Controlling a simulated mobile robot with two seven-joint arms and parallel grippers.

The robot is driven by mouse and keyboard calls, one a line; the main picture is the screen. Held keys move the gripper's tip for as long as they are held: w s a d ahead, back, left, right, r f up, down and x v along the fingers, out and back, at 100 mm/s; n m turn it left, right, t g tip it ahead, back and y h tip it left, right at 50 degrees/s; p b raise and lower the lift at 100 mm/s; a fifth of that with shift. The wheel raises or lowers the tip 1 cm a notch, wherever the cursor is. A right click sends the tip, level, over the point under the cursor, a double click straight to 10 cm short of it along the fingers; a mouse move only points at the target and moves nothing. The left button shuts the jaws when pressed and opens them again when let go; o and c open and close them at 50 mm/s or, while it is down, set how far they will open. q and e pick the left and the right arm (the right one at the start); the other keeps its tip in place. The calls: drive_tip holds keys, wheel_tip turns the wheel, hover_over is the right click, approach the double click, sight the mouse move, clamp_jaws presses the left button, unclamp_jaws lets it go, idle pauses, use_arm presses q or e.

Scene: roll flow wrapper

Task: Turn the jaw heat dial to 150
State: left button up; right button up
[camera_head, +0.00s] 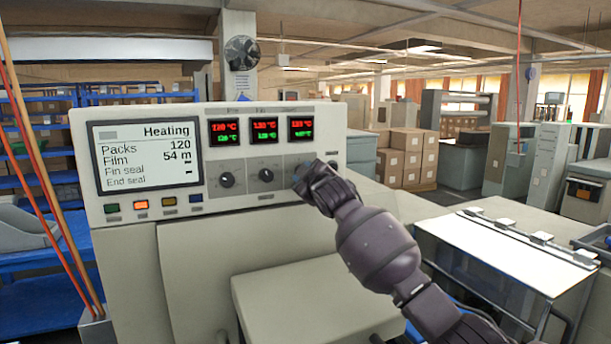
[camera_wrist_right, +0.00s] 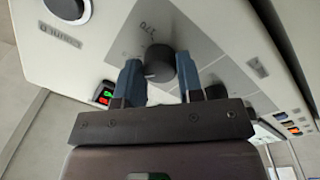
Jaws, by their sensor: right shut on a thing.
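The control panel (camera_head: 205,165) of the machine carries a row of black dials under three small displays. My right gripper (camera_head: 308,182) is at the third dial from the left, under the right-hand display (camera_head: 300,129), and covers it in the head view. In the right wrist view the black dial (camera_wrist_right: 159,62) sits between the two blue fingers of my right gripper (camera_wrist_right: 158,72), which are shut on it. The right display shows a red value above a smaller green one; the digits are too blurred to be sure of. My left gripper is not in view.
The left dial (camera_head: 227,180) and middle dial (camera_head: 266,175) are uncovered. A large screen (camera_head: 147,157) reads Heating, above several coloured buttons. A round dark knob or button (camera_wrist_right: 68,10) shows in the right wrist view. A pale box-like cover (camera_head: 310,300) lies below the panel.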

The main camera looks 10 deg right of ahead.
drive_tip(key=shift+m, duration=1.9)
drive_tip(key=o, duration=0.9)
drive_tip(key=shift+s, duration=0.1)
use_arm(q)
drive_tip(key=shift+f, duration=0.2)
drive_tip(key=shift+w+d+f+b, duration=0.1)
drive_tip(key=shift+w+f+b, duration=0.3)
drive_tip(key=shift+b, duration=0.75)
use_arm(e)
drive_tip(key=shift+s+d+f, duration=0.1)
drive_tip(key=shift+s+d, duration=0.15)
drive_tip(key=shift+s, duration=1.5)
drive_tip(key=shift+s+d+f, duration=0.1)
drive_tip(key=shift+s+d, duration=0.2)
drive_tip(key=shift+s, duration=1.5)
drive_tip(key=shift+s+d, duration=0.25)
drive_tip(key=shift+s, duration=1.5)
